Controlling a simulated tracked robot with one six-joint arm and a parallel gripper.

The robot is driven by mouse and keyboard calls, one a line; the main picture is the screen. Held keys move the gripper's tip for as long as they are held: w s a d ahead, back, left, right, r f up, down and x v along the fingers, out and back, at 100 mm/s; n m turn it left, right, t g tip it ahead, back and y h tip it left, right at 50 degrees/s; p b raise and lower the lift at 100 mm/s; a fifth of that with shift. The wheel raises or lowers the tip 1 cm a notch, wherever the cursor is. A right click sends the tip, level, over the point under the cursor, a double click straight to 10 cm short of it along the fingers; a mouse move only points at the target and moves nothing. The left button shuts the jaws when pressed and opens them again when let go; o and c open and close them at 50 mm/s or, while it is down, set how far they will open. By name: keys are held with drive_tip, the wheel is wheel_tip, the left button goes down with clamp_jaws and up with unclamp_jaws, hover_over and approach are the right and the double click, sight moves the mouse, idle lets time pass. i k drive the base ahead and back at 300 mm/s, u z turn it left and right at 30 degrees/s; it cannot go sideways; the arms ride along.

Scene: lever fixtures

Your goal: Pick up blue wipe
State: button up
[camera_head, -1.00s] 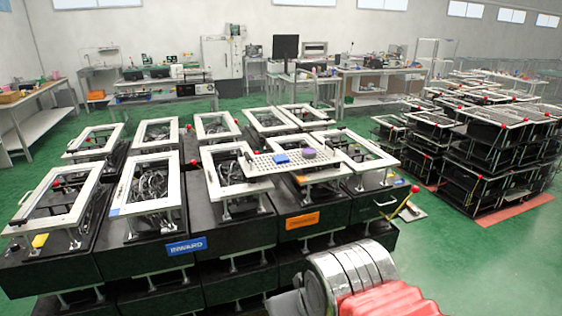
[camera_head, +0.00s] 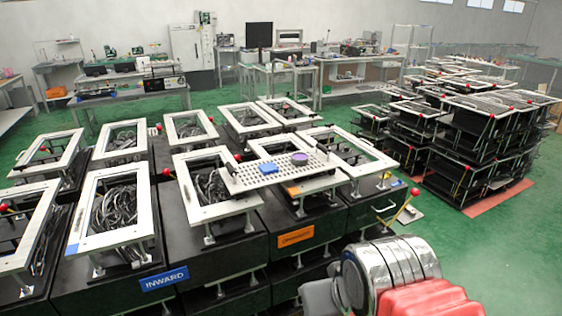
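The blue wipe (camera_head: 272,168) is a small flat blue piece. It lies on a light perforated tray (camera_head: 243,183) that rests across the white-framed fixtures near the middle of the view. A purple round item (camera_head: 299,159) sits beside it on the same tray, to its right. Part of my arm, silver and red, shows at the bottom right, nearer to me and apart from the tray. My gripper's fingers are not visible. Nothing covers the wipe.
Several black lever fixtures (camera_head: 200,250) with white frames and red knobs fill the left and middle. A stack of similar fixtures (camera_head: 470,150) stands at the right. Green floor (camera_head: 480,260) is free at the lower right. Workbenches (camera_head: 130,90) line the back.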

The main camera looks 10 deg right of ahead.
sight(268, 167)
drive_tip(key=z, duration=0.1)
drive_tip(key=i, duration=0.75)
drive_tip(key=u, duration=0.65)
drive_tip(key=i, duration=0.6)
drive_tip(key=u, duration=0.45)
